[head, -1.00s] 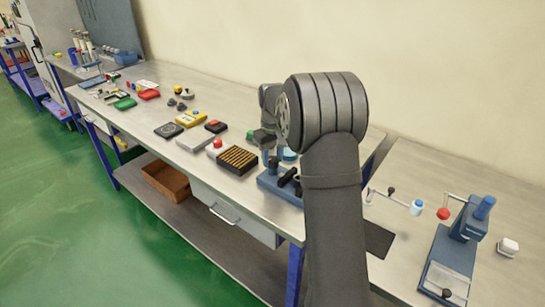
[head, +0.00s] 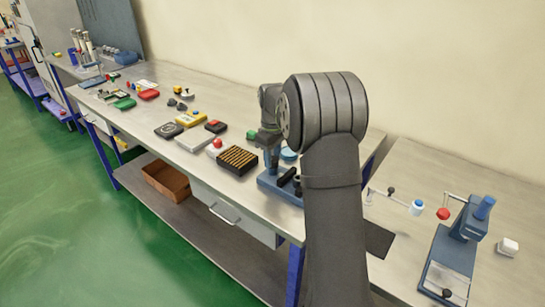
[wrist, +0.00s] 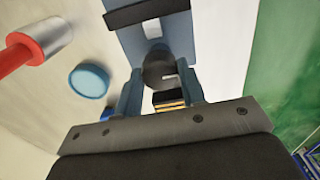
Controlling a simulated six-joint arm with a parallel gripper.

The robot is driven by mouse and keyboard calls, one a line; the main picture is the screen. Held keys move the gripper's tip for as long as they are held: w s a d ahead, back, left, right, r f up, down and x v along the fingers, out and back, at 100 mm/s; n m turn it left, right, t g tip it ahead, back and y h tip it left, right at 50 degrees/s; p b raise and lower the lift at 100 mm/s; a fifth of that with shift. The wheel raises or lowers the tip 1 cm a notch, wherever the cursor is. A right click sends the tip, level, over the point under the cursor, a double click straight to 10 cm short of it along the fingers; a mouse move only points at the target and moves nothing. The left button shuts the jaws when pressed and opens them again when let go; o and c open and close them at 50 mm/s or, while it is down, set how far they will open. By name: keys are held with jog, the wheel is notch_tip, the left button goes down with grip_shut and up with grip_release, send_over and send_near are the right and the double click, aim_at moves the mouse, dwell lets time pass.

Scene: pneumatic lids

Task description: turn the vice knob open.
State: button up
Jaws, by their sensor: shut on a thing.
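The blue vice (head: 268,183) stands near the right end of the long bench, partly hidden by my arm in the head view. In the wrist view its blue body (wrist: 126,38) fills the top middle. The dark round knob (wrist: 158,66) has a pale mark on its face. My gripper (wrist: 161,78) has its two blue-grey fingers on either side of the knob, shut on it. In the head view my gripper (head: 271,150) is above the vice, and the knob is hidden there.
A dark tray with brass-coloured rows (head: 237,158) stands just left of the vice. A light blue round disc (wrist: 88,81) and a red-and-silver cylinder (wrist: 42,40) lie left in the wrist view. Another blue fixture (head: 462,225) stands on the right bench.

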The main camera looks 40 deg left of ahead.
jog(key=o, duration=1)
notch_tip(320, 180, up, 18)
jog(key=shift+f, duration=0.25)
jog(key=shift+f, duration=0.15)
notch_tip(320, 180, down, 17)
jog(key=shift+f, duration=0.1)
dwell(0.6)
